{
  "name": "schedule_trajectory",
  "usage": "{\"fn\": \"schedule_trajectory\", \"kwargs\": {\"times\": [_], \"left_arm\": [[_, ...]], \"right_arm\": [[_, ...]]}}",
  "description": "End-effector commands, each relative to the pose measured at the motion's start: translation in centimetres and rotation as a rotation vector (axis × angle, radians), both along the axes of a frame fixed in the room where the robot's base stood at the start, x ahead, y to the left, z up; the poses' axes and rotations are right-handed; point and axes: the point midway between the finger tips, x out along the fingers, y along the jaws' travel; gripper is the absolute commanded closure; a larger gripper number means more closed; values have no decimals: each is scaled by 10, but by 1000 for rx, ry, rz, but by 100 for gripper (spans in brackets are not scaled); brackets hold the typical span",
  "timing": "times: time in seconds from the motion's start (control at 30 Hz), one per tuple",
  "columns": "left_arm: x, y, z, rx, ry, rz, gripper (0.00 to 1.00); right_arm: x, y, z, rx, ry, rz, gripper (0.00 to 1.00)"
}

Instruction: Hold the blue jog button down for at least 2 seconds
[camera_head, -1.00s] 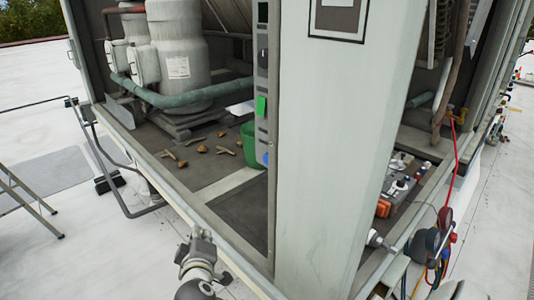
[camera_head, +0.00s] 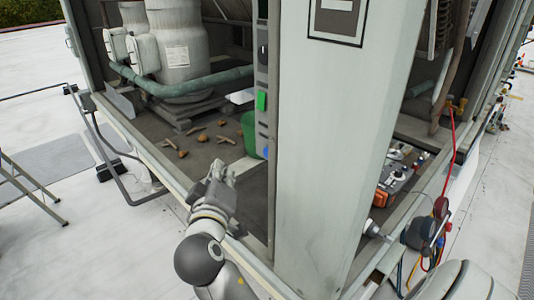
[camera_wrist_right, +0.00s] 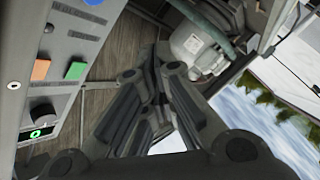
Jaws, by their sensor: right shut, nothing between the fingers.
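The blue jog button (camera_head: 266,152) is low on the narrow grey control panel (camera_head: 262,75), which the head view sees nearly edge-on. In the right wrist view a blue button (camera_wrist_right: 93,2) is cut by the top edge, with the panel at the left. My right gripper (camera_head: 222,168) is shut and empty, left of the button in the head view and apart from it. In the right wrist view its closed fingers (camera_wrist_right: 160,52) point past the panel into the cabinet. My left gripper is not in view.
A green button (camera_head: 261,101) sits above the blue one, and an orange button (camera_wrist_right: 41,70) is beside the green. A green bin (camera_head: 249,132) stands behind the panel. A wide pale post (camera_head: 325,160) is at the right. Leaves lie on the cabinet floor (camera_head: 210,150).

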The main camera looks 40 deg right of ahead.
Motion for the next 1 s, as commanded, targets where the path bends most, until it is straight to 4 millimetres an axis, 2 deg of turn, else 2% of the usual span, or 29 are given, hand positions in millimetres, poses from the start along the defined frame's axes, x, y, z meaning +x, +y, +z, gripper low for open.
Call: {"fn": "schedule_trajectory", "kwargs": {"times": [0.17, 0.6, 0.8, 1.0], "left_arm": [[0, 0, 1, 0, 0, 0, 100], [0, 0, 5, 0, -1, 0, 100], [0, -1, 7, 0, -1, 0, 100], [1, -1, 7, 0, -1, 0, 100]], "right_arm": [[1, -13, 0, -4, 0, -2, 100], [5, -71, 1, -2, 2, -1, 100], [7, -84, 0, -2, 1, 0, 100], [7, -87, 0, -1, 1, 0, 100]]}}
